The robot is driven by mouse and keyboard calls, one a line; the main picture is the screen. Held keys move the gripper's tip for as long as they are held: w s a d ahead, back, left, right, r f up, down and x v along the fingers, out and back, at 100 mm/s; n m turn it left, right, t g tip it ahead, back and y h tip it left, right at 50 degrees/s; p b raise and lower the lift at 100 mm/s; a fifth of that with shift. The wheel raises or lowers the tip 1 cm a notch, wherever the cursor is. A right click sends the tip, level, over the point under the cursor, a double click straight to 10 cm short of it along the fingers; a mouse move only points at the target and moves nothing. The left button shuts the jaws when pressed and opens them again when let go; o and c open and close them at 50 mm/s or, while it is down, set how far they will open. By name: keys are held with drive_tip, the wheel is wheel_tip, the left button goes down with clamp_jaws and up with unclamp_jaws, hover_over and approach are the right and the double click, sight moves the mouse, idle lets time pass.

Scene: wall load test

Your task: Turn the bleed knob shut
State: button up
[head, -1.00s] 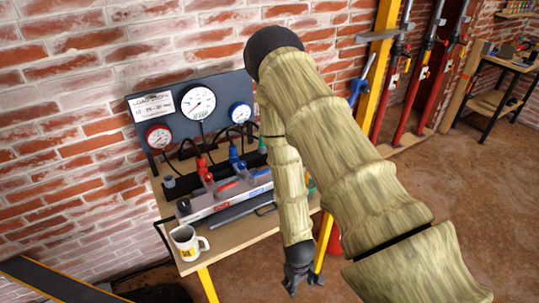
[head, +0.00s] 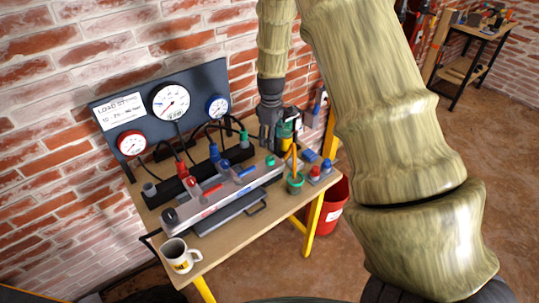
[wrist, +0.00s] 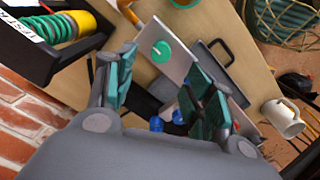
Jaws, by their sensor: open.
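A round green knob (head: 270,160) with a pale mark on top sits at the right end of the grey manifold (head: 225,192) on the bench. No label shows that it is the bleed knob. In the wrist view the green knob (wrist: 161,51) is on a pale metal plate, seen from above, just beyond my fingertips and roughly in line with the gap between them. My gripper (head: 268,140) points down above the bench, close behind the knob in the head view. In the wrist view my gripper (wrist: 162,85) has its fingers spread, with nothing held between them.
Hoses run behind the manifold below a gauge panel (head: 205,75). A black box with a yellow-and-green coil (wrist: 75,25) is close to my gripper's left in the wrist view. A green pencil pot (head: 295,184) stands near the manifold's right end. A mug (head: 178,256) is front left.

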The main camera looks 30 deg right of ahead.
sight(270, 158)
drive_tip(key=shift+w+a+f+p, duration=0.1)
drive_tip(key=shift+f+p, duration=0.75)
drive_tip(key=shift+f, duration=1.75)
drive_tip(key=shift+a+f+p, duration=0.1)
drive_tip(key=shift+f+p, duration=0.75)
drive_tip(key=shift+f, duration=1.7)
drive_tip(key=c, duration=1)
